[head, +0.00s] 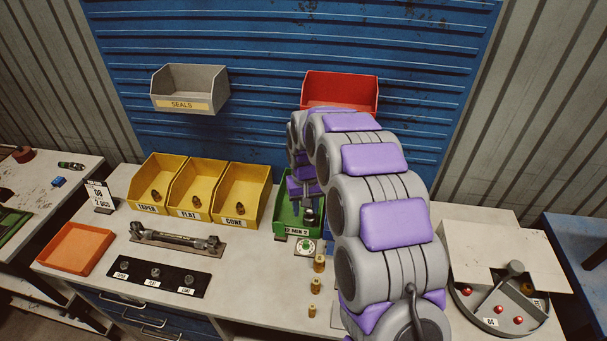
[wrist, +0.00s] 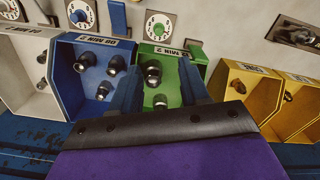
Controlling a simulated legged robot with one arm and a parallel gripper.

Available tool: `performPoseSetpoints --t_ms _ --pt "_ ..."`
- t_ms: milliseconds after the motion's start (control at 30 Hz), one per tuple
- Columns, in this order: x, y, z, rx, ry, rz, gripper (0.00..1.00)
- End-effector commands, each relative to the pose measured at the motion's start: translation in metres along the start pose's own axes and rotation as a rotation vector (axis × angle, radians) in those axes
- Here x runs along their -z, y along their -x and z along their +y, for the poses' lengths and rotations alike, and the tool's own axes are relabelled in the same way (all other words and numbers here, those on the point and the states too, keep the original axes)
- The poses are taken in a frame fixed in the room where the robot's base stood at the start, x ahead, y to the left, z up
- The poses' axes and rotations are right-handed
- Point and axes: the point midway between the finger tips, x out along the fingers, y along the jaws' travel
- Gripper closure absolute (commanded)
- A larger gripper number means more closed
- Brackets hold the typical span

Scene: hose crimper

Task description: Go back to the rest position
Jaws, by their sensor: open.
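My gripper (head: 304,192) hangs over the green bin (head: 287,219) at the back of the workbench, with my purple and grey arm arching in front. In the wrist view, my gripper's two dark fingers (wrist: 161,80) stand apart with nothing held between them. Beyond and between them is the green bin (wrist: 196,59), holding several dark metal fittings (wrist: 153,72). I cannot tell whether the fingers touch the bin.
Yellow bins (head: 193,214) stand left of the green bin; a blue bin (wrist: 66,76) is beside it. Brass fittings (head: 318,264) stand in front. A red bin (head: 340,88) and grey SEALS bin (head: 190,83) hang behind. A round tray (head: 530,318) is at right.

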Motion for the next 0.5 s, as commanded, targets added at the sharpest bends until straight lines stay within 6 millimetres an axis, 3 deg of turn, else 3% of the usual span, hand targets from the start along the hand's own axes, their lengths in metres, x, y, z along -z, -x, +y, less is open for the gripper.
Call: performPoseSetpoints --t_ms 267,500 --pt "-0.011 0.01 0.003 0.003 -0.003 -0.003 0.55" --pt "-0.071 0.05 0.017 0.015 -0.013 -0.025 0.55"
